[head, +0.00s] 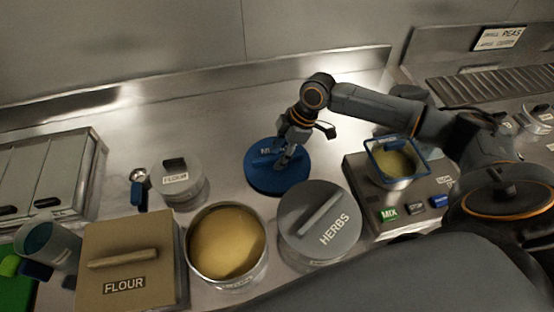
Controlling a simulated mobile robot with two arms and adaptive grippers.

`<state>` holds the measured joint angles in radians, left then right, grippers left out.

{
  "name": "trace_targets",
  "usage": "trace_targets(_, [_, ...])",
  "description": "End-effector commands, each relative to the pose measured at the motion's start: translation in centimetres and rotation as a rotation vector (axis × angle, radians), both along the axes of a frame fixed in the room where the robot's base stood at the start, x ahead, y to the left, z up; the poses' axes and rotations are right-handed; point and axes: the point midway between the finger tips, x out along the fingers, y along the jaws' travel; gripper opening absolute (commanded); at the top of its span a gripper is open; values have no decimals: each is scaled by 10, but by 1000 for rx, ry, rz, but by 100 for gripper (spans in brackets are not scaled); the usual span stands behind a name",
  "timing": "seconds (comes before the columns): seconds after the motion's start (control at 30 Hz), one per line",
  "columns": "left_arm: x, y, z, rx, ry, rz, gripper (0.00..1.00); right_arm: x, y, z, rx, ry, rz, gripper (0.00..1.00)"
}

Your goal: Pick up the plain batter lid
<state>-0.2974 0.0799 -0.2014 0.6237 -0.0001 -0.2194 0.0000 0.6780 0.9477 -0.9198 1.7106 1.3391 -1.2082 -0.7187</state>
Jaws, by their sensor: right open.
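A round blue lid (262,181) with a bar handle lies on the steel counter in the middle of the head view. Its label is mostly hidden, so I cannot read whether it is the plain batter lid. My right gripper (287,158) is open over this lid, with its fingers by the handle; I cannot tell whether they touch it. An uncovered round pot (228,243) of yellow-brown batter stands in front, to the left. A grey lid (318,215) marked HERBS sits to its right. My left gripper is not in view.
A tan FLOUR box (128,258) and a small grey-lidded pot (178,182) stand to the left. A blue-rimmed basket (397,160) sits on a control panel (425,200) with a green MIX button to the right. The counter behind the blue lid is clear.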

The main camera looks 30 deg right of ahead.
Motion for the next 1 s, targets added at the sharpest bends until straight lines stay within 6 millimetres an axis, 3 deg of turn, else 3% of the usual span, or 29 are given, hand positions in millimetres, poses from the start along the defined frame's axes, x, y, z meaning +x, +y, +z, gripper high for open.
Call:
trace_targets(0.87, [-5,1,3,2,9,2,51,0,0,-6,-1,0,1,42])
trace_targets(1.0, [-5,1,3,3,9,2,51,0,0,-6,-1,0,0,15])
